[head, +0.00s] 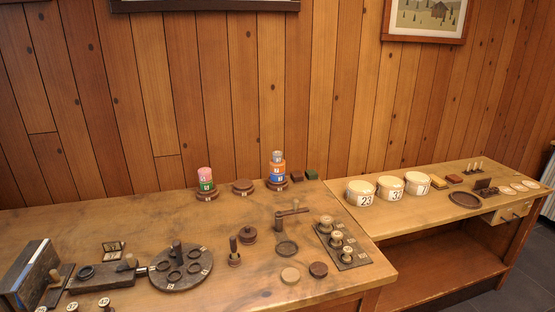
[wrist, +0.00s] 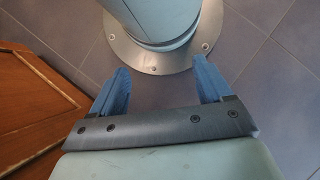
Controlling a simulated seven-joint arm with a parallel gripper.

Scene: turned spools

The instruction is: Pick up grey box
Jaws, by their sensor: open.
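I cannot make out a thing that is surely the grey box. The closest is a large dark grey-brown, box-like block (head: 32,272) with a blue side at the left front of the table in the head view, partly cut off by the frame. My gripper (wrist: 161,66) shows in the wrist view with its two blue fingers wide apart and nothing between them. It hangs over the grey tiled floor, close to my own base. The head view does not show my gripper.
The wooden table (head: 225,285) holds a round holed tray (head: 180,284), spool stacks (head: 277,170), a green block (head: 311,174) and knobs on a plate (head: 343,245). White numbered tubs (head: 360,193) stand on the right bench (head: 400,222). A wooden panel (wrist: 35,100) is left of my gripper.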

